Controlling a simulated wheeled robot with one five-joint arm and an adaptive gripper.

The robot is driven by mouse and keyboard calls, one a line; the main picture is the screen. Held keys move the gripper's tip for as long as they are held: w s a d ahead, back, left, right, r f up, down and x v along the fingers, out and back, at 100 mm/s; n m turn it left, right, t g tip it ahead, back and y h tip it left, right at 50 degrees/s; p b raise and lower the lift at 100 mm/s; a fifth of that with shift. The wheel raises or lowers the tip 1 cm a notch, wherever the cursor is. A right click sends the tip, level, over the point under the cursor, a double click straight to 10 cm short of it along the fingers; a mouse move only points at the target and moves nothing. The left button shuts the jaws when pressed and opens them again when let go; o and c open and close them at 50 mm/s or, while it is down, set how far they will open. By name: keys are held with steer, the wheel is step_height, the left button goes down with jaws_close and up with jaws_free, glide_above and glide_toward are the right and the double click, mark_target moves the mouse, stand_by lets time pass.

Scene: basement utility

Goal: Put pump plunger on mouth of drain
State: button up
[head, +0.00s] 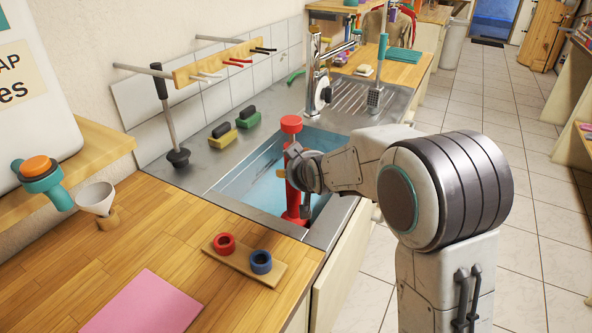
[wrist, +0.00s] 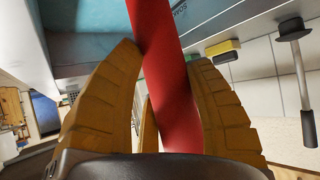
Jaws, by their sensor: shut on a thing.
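The red pump plunger (head: 292,203), with a round red knob on top, stands roughly upright at the sink (head: 240,178). My gripper (head: 298,172) is shut around its body; in the wrist view the yellow-brown fingers (wrist: 163,60) sit on both sides of the red tube (wrist: 160,95). The plunger's lower end reaches down into the basin near its front edge. I cannot see the mouth of the drain, nor tell whether the plunger's lower end touches anything.
A black-handled plunger (head: 168,115) stands at the sink's back left. Two sponges (head: 223,136) lie behind the basin, and a faucet (head: 316,70) rises at its far end. A wooden holder with red and blue rings (head: 243,262) is on the near counter.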

steer(key=shift+f+b, duration=0.35)
steer(key=shift+b, duration=0.1)
steer(key=o, duration=1.1)
steer(key=shift+o, duration=1.3)
steer(key=v, duration=1.2)
steer(key=s+f+g, duration=0.2)
steer(key=s+f, duration=0.1)
steer(key=s+d+f+g, duration=0.1)
steer(key=s+f+g, duration=0.1)
steer(key=s+f, duration=0.1)
steer(key=s+d+f+g+h, duration=0.1)
steer(key=s+f, duration=0.2)
steer(key=shift+s+f+g, duration=0.15)
steer(key=shift+s+g, duration=0.1)
steer(key=shift+g, duration=0.15)
steer(key=s+d+r+g+h+p, duration=0.1)
steer(key=s+d+g+p, duration=0.15)
steer(key=s, duration=0.55)
steer(key=s+d+r+g+p, duration=0.1)
steer(key=s+d, duration=0.2)
steer(key=s, duration=0.6)
step_height(320, 180, up, 8)
steer(key=d+m+t+p, duration=0.2)
steer(key=p, duration=0.2)
steer(key=shift+s+d+p, duration=0.15)
steer(key=shift+s+p, duration=0.25)
steer(key=shift+s, duration=0.05)
